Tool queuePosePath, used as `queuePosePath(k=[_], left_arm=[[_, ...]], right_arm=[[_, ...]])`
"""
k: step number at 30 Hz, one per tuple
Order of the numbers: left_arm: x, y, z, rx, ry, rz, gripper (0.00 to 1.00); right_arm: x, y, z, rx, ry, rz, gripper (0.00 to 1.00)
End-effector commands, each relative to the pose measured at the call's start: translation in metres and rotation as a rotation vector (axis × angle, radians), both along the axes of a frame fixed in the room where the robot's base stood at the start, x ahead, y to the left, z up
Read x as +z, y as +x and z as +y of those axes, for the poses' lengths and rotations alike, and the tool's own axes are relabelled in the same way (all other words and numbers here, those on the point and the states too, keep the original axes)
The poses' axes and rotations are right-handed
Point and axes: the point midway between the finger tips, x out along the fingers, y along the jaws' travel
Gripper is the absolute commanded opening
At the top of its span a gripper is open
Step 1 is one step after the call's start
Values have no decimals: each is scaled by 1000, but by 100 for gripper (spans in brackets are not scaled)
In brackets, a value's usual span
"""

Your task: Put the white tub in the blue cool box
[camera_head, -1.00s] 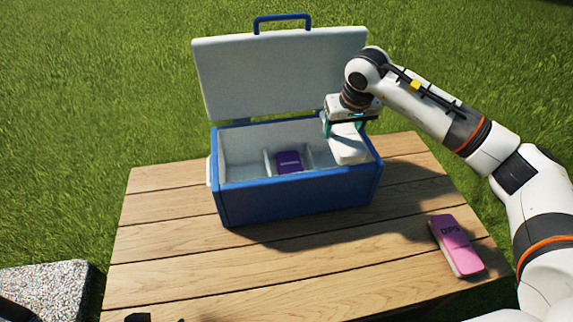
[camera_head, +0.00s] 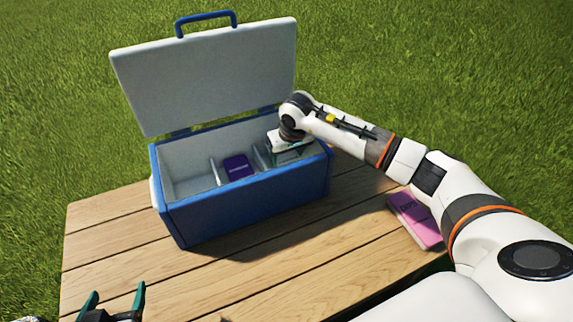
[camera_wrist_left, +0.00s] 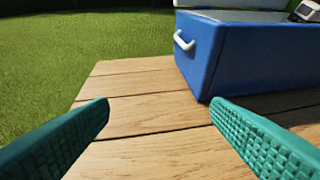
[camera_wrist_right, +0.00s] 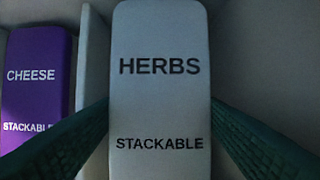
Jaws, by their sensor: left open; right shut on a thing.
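The white tub (camera_wrist_right: 160,95), lettered HERBS and STACKABLE, is between the fingers of my right gripper (camera_head: 288,153), which is shut on it. The gripper is down in the right-hand compartment of the blue cool box (camera_head: 250,205). In the head view the tub is mostly hidden by the gripper and the box wall, so I cannot tell whether it touches the floor. The box lid (camera_head: 210,75) stands open at the back. My left gripper (camera_head: 112,300) is open and empty near the table's front left; its fingers also show in the left wrist view (camera_wrist_left: 160,103).
A purple tub (camera_head: 236,166) lettered CHEESE lies in the middle compartment, beyond a thin divider (camera_wrist_right: 92,80). A pink tub (camera_head: 416,217) lies on the wooden table (camera_head: 110,225) right of the box, beside my right arm. The left compartment looks empty.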

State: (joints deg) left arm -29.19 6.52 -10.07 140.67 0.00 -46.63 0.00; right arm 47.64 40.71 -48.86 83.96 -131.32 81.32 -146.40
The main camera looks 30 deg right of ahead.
Motion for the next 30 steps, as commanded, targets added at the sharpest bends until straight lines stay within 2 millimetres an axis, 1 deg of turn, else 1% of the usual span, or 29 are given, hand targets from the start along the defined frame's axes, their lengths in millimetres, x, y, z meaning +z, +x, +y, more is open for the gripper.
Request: queuePosePath(k=[1, 3, 7, 9, 17, 26, 27, 28, 30], left_arm=[[3, 4, -2, -2, -8, -35, 72], [12, 9, -5, -7, -23, -96, 72], [26, 15, -8, -12, -44, -184, 72], [29, 16, -9, -13, -48, -201, 72], [30, 17, -9, -13, -49, -207, 72], [37, 19, -11, -16, -62, -259, 72], [39, 20, -11, -16, -64, -264, 72], [39, 19, -11, -16, -64, -265, 72], [39, 19, -11, -16, -64, -265, 72]], right_arm=[[-9, 0, 1, 0, 1, 2, 35], [-21, -1, 1, -1, 3, 4, 35], [-33, 0, 0, -1, 1, 1, 35], [-35, 0, 0, -1, 1, 0, 35], [-35, 0, 0, 0, 1, 0, 35], [-38, 0, 0, 0, 0, 0, 35], [-38, 0, 0, 0, 0, 1, 68], [-38, 0, 0, 0, 0, 1, 72], [-38, 0, 0, -1, 0, 1, 72]])
